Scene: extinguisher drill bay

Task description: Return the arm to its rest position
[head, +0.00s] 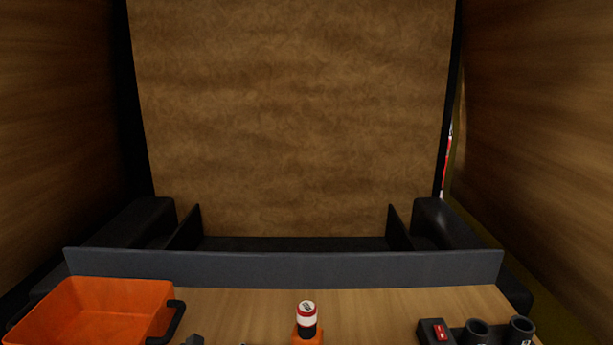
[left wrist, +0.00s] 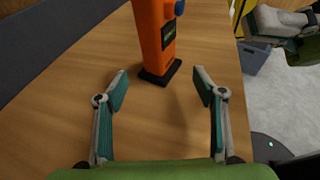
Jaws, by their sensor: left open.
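My left gripper (left wrist: 162,82) is open and empty in the left wrist view, with its two fingers spread above the wooden table. An orange upright device (left wrist: 156,38) with a black base and a dark green label stands just beyond the fingertips, apart from them; its top is cut off. Part of my other gripper (left wrist: 285,28), white and teal, shows at the upper right; its jaw state is unclear. Neither gripper is clearly seen in the head view.
In the head view, an orange tray (head: 95,311) stands at the left. A red-and-white-topped cylinder (head: 307,318) is at centre front. A black box with a red switch (head: 437,331) and two black cups (head: 476,331) stand at right. A grey ledge (head: 285,268) backs the table.

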